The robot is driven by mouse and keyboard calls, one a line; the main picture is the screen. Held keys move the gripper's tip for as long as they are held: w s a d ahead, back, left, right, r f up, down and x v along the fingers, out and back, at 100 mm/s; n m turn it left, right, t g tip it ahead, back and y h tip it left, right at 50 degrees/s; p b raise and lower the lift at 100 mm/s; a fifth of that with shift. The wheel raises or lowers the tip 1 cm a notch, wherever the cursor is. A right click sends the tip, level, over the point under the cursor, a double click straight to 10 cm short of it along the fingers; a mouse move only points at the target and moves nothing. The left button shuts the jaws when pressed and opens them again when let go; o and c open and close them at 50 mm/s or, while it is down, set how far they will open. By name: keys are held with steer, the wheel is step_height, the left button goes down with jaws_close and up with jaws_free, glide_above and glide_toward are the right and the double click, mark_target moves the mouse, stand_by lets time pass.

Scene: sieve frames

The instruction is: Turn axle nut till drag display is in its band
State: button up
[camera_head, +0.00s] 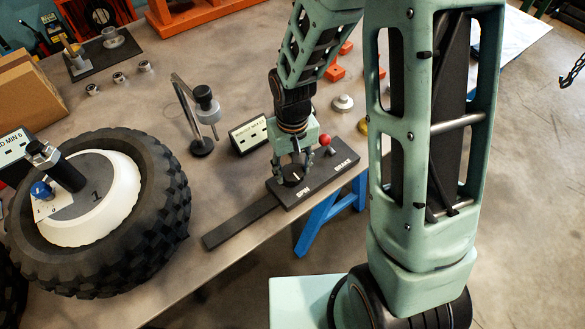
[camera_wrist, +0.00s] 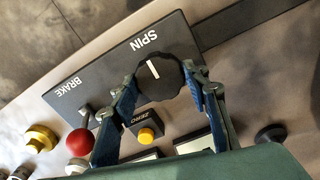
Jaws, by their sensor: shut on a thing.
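My gripper (camera_head: 292,172) is over the black control plate (camera_head: 332,172) at the table edge. In the wrist view its blue fingers stand on both sides of the black SPIN knob (camera_wrist: 158,78), shut on it; its white mark shows. A large knobbly tyre (camera_head: 165,185) with a white hub marked 1 lies at left. A black upright cylinder (camera_head: 68,172) and a blue knob (camera_head: 42,190) stand on the hub; I cannot tell which part is the axle nut. A sign-like display (camera_head: 12,150) behind the tyre reads partly "D MIN 6". A smaller display (camera_head: 248,135) is too small to read.
A red-balled BRAKE lever (camera_head: 325,141) stands beside my gripper; its ball also shows in the wrist view (camera_wrist: 80,142). A yellow ZERO button (camera_wrist: 147,135) is close to the fingers. A metal stand (camera_head: 200,145) rises between tyre and plate. A cardboard box (camera_head: 28,90) is at left.

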mark_target(293, 171)
stand_by(0.4)
steer(key=o, duration=1.2)
steer(key=shift+c, duration=0.2)
steer(key=shift+r, duration=0.1)
step_height(293, 171, up, 12)
